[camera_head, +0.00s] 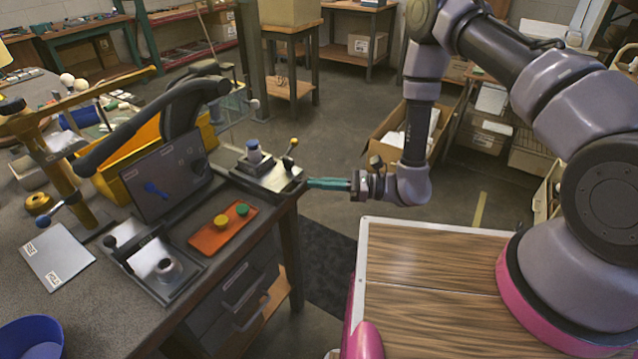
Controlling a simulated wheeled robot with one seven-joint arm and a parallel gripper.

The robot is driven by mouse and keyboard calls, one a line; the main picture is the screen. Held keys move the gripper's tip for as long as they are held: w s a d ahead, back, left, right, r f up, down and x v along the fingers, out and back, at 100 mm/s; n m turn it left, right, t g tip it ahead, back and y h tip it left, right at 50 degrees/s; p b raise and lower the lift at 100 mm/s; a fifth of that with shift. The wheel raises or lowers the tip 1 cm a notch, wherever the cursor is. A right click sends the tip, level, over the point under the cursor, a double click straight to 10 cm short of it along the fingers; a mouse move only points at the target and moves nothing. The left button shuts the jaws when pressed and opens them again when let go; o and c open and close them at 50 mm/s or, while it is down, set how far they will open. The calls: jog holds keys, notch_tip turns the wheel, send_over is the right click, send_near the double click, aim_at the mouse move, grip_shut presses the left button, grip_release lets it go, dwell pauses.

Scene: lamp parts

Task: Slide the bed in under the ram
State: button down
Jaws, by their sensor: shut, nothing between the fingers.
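My gripper (312,183) is shut and empty, its teal fingers pointing left just past the bench's right edge. Nearer the front, a second light plate (146,258) in a dark frame carries a white and grey part (168,270). I cannot tell which plate is the bed; the ram is not clearly visible.
An orange tray (208,243) with a yellow and a green piece lies in front of the panel. A yellow post (65,180) with a crossbar stands at left. A blue bowl (33,338) sits at front left. Open floor (328,222) lies right of the bench.

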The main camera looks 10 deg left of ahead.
aim_at(278, 168)
jog(key=w+a, duration=0.1)
jog(key=a, duration=0.2)
jog(key=w+a, duration=0.2)
jog(key=a, duration=0.2)
jog(key=w+a, duration=0.1)
jog(key=a, duration=0.3)
jog(key=shift+w, duration=0.25)
jog(key=shift+w+a, duration=0.15)
jog(key=shift+a, duration=0.25)
jog(key=shift+r, duration=0.1)
